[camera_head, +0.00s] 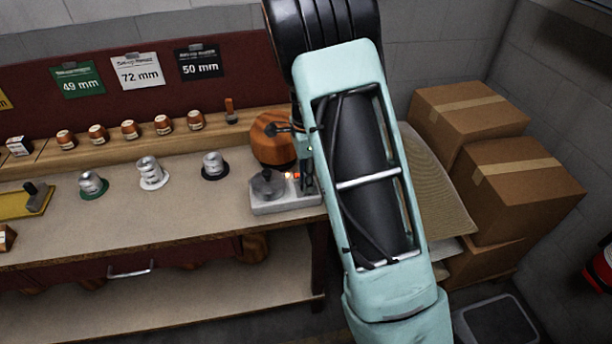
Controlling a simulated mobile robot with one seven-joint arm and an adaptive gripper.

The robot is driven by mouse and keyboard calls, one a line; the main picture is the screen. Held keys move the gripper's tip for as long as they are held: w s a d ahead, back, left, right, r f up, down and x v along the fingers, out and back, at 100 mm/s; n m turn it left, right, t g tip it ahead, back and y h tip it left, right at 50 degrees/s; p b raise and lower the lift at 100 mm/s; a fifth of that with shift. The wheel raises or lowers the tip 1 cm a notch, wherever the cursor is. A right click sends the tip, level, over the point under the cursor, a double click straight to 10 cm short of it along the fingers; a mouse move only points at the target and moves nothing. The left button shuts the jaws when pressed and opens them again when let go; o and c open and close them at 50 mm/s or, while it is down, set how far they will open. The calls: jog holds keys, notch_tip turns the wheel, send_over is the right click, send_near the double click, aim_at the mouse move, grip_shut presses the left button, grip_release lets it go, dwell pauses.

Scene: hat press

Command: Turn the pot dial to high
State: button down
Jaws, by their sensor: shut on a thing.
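Small red-orange lights (292,175) glow on the base beside the pot. My gripper (305,182) is at the right side of the base, partly hidden by my mint-green arm. It is shut on what appears to be the pot dial. The dial itself is hidden by the gripper and arm, so its setting cannot be read.
Small wooden pieces (130,129) line the shelf. Cardboard boxes (512,187) are stacked right of my arm.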

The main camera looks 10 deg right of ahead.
jog(key=shift+m, duration=0.3)
jog(key=c, duration=1.6)
grip_release()
notch_tip(320, 180, up, 12)
